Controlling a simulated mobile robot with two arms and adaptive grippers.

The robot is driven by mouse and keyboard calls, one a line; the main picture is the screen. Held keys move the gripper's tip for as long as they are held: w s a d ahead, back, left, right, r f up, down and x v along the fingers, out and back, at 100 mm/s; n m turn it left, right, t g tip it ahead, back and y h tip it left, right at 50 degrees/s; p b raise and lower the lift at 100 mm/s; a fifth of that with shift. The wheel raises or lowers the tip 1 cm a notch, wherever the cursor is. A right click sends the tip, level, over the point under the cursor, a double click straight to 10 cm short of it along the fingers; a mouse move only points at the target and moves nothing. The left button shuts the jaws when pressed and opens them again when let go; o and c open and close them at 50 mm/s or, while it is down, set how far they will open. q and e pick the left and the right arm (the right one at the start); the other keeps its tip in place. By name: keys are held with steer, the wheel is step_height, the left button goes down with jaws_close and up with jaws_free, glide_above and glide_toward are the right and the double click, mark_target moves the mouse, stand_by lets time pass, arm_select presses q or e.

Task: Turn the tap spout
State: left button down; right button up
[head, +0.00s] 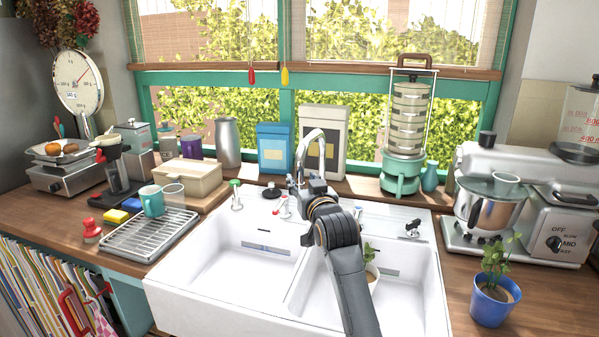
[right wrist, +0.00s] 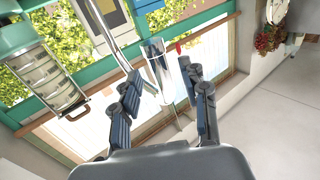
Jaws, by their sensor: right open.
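The tap spout (head: 312,142) is a shiny, arched metal tube rising behind the white double sink in the head view. Its curved pipe also shows in the right wrist view (right wrist: 108,38). A shiny metal tube that looks like its outlet end (right wrist: 160,72) lies between my fingers in that view. My right gripper (head: 312,188) reaches up from the front, in front of the tap, and hides its lower part. In the right wrist view the gripper's fingers (right wrist: 165,97) are spread, one on each side of the tube. Contact cannot be told. My left gripper is out of view.
The white sink (head: 225,275) has two basins, with a potted plant (head: 371,275) in the right one. A drying rack (head: 150,237) with a teal mug stands left. Packets, a metal canister (head: 228,143) and a tiered steamer (head: 405,130) line the windowsill. A mixer (head: 495,205) stands right.

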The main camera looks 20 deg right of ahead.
mark_target(301, 177)
steer(key=shift+w+r, duration=0.1)
steer(key=shift+w, duration=0.9)
steer(key=shift+w+d+p, duration=0.1)
steer(key=shift+w+p, duration=0.2)
steer(key=shift+w, duration=0.45)
jaws_close()
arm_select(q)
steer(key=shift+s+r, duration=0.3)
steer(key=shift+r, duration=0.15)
